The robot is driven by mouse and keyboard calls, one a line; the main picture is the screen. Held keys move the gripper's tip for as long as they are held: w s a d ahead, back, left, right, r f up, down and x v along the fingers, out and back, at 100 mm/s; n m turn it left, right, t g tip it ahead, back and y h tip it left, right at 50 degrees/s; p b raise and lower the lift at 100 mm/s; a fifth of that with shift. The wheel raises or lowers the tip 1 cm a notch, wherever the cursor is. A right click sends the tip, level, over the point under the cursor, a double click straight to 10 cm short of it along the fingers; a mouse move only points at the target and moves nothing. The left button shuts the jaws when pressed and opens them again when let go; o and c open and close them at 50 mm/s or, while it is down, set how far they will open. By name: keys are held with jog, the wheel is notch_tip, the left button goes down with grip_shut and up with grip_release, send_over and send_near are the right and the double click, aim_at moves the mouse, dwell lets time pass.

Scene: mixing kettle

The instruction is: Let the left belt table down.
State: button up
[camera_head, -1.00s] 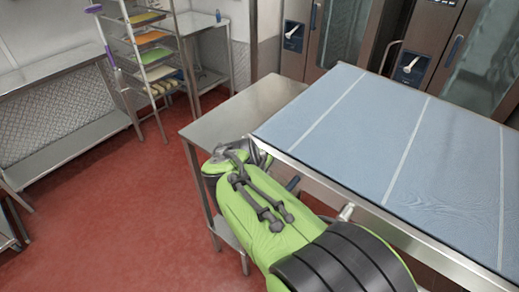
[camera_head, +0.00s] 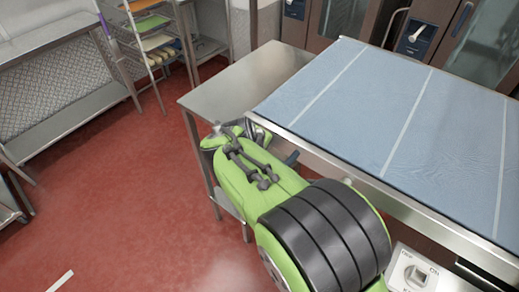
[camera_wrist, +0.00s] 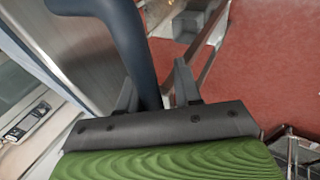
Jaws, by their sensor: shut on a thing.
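The belt table (camera_head: 375,115), with a blue belt and pale cross lines, fills the right of the head view. Its steel front edge (camera_head: 345,165) faces me, and its left end stands above a steel table. A dark blue bar (camera_wrist: 122,35) crosses the top of the wrist view and passes down between the jaws. My gripper (camera_wrist: 157,88) is shut on this bar. In the head view my green arm reaches along the belt table's front, and the jaws are hidden. A short dark blue piece (camera_head: 291,158) shows beneath the front edge.
A steel table (camera_head: 235,85) stands beside the belt table's left end. A control panel with a knob (camera_head: 415,276) is at the lower right. A tray rack (camera_head: 150,30) and a steel bench (camera_head: 70,70) stand at the back left. The red floor (camera_head: 120,200) between is clear.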

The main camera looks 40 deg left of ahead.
jog(key=shift+s, duration=0.15)
jog(key=p+v, duration=0.3)
jog(key=v, duration=1.2)
jog(key=shift+s+r, duration=0.15)
jog(key=shift+r, duration=0.15)
jog(key=shift+d, duration=0.1)
